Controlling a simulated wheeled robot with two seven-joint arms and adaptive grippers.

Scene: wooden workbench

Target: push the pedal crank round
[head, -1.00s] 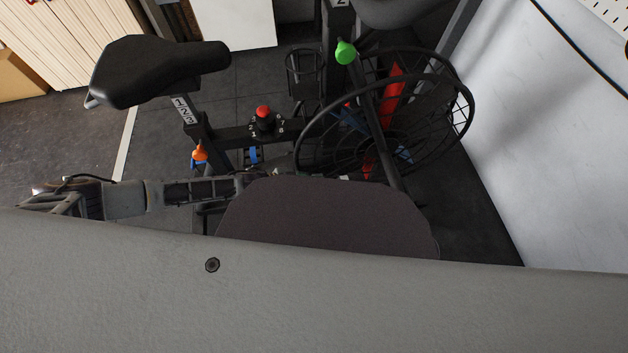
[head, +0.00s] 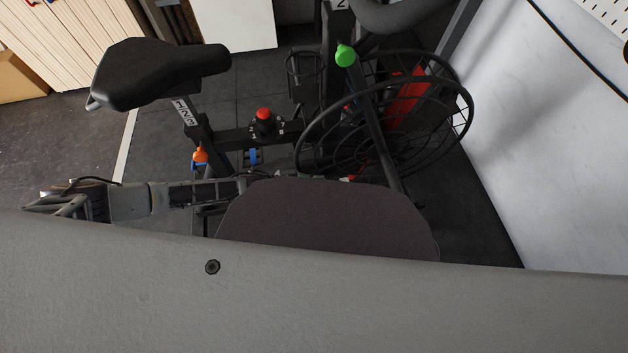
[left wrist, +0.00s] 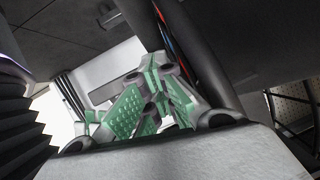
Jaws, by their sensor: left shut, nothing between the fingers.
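The exercise bike's pedal, a black cage-like part (head: 303,72), shows in the head view beside the frame, left of the large spoked flywheel (head: 440,80). The crank arm itself is hard to make out against the dark frame and floor. My left arm comes in from the left, low in the head view. Its end is mostly hidden behind a dark rounded part of my own body. In the left wrist view my left gripper (left wrist: 158,88) has its green-padded fingers shut, with nothing between them. A dark tube passes just behind it. My right gripper is not in view.
The black saddle (head: 155,72) is at upper left. A red knob (head: 263,114), an orange knob (head: 201,155) and a green knob (head: 345,54) stick out of the bike frame. A white panel (head: 570,170) stands close on the right. Dark floor is clear at left.

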